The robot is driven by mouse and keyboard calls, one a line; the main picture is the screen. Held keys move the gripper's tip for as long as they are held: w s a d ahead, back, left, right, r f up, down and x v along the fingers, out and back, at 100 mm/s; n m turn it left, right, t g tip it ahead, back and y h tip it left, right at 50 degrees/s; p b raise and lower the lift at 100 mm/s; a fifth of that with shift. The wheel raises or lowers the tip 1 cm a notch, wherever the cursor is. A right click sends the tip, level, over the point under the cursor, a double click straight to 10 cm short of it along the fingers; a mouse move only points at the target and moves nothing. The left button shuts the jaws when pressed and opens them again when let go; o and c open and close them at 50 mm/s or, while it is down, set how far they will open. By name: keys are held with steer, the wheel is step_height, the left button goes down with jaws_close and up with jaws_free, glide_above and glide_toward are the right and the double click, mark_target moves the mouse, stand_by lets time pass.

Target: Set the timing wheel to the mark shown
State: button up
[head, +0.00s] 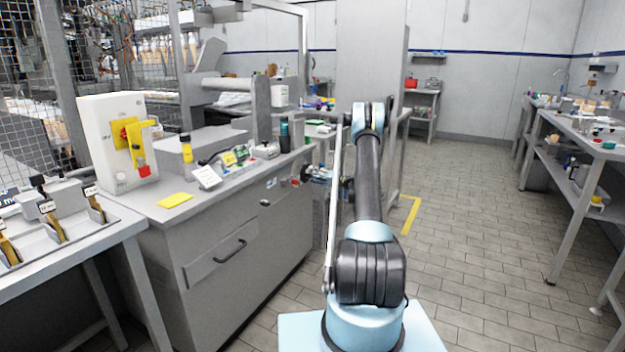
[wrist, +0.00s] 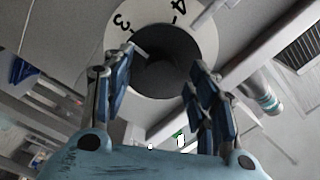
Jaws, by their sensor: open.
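In the wrist view a white dial (wrist: 150,12) shows the black numerals 3 and 4, with short black marks beside them. A dark round knob (wrist: 175,75) sits at its centre, with a pale bar at its upper left edge. My gripper (wrist: 158,78) is open, with its blue-padded fingers apart on the left and right of the knob in the picture. I cannot tell whether either finger touches it. The set mark cannot be read for certain. In the head view my arm reaches away from me, and the gripper and dial cannot be made out.
A grey cabinet (head: 245,215) carries a white box (head: 100,130) with a red and yellow switch, a yellow pad (head: 175,200), a white card (head: 207,178) and a dark bottle (head: 285,138). A workbench (head: 600,150) stands at right. The tiled floor between is clear.

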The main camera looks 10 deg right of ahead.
steer(key=v, duration=1.1)
steer(key=s+a+r+n+g+h, duration=0.1)
steer(key=s+a+r+g+h, duration=0.3)
steer(key=s+a+r, duration=1)
steer(key=s+r+g+h, duration=0.2)
steer(key=s+r, duration=0.3)
steer(key=s, duration=0.6)
steer(key=s+a+f+g+h, duration=0.15)
steer(key=s+h, duration=0.25)
steer(key=s, duration=1.8)
steer(key=s+d+f+h, duration=0.2)
steer(key=s+d+f, duration=0.1)
steer(key=s, duration=0.6)
steer(key=s+d+f+n+h, duration=0.1)
steer(key=s+d+f+h, duration=0.1)
steer(key=s+f, duration=0.4)
steer(key=s+d+g, duration=0.1)
steer(key=s, duration=0.2)
steer(key=shift+s+d+h, duration=0.25)
steer(key=shift+h, duration=0.05)
